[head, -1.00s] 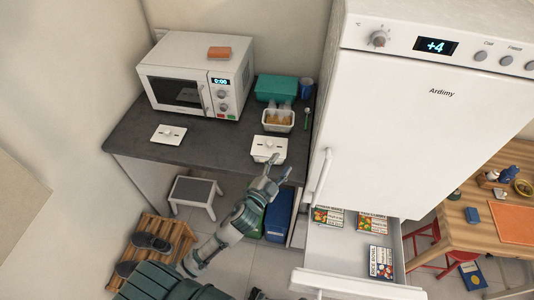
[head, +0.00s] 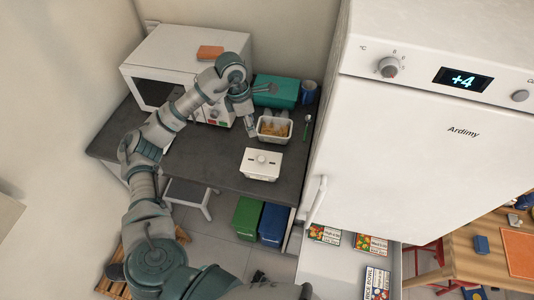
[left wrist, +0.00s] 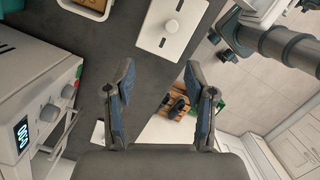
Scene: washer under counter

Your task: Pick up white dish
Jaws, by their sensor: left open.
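A white dish (head: 274,130) with yellowish food in it sits at the back right of the counter. A second white dish with a lid and knob (head: 262,163) sits in front of it, near the counter's front edge. My left gripper (head: 243,122) is at the left side of the food dish in the head view. In the left wrist view the left gripper (left wrist: 158,80) is open and empty, with the lidded dish (left wrist: 170,28) beyond its fingers and the food dish (left wrist: 57,14) cut off at the top left. My right gripper is not seen.
The microwave (head: 160,60) with an orange sponge (head: 210,52) on top stands left of the gripper. A teal box (head: 276,91) and a blue cup (head: 309,91) stand behind the food dish. The tall fridge (head: 420,150) rises on the right. The counter front (head: 205,155) has free room.

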